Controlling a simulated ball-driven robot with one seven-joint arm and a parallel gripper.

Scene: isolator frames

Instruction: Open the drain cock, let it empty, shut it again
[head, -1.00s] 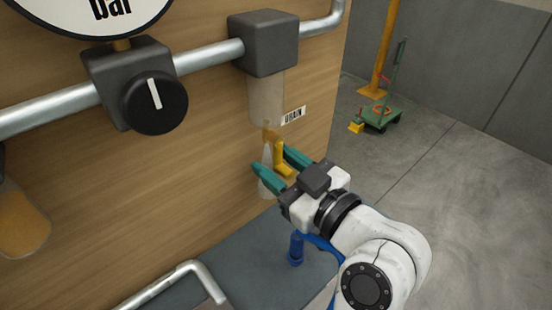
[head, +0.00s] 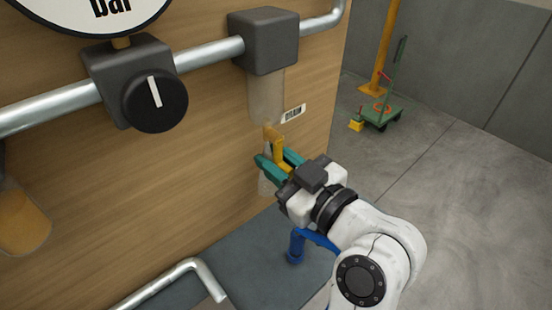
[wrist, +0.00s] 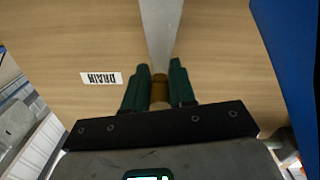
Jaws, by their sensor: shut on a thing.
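The yellow drain cock (head: 279,148) sits below a clear bowl (head: 265,97) that hangs under a dark grey block (head: 264,41) on the pipe. My gripper (head: 276,164) is at the cock, its teal fingers shut on the yellow handle. In the wrist view the fingers (wrist: 159,88) stand on either side of the brownish-yellow cock (wrist: 160,92), with the pale tube beyond it. A label reading DRAIN (wrist: 101,79) is on the board beside it. I cannot tell how far the handle is turned, or whether anything flows.
A black knob (head: 156,101) on a grey block and a gauge marked bar (head: 90,12) are at the left. A bent metal rod (head: 190,272) and a blue object (head: 296,246) are near the grey shelf (head: 245,270). A green trolley (head: 382,112) stands behind on open floor.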

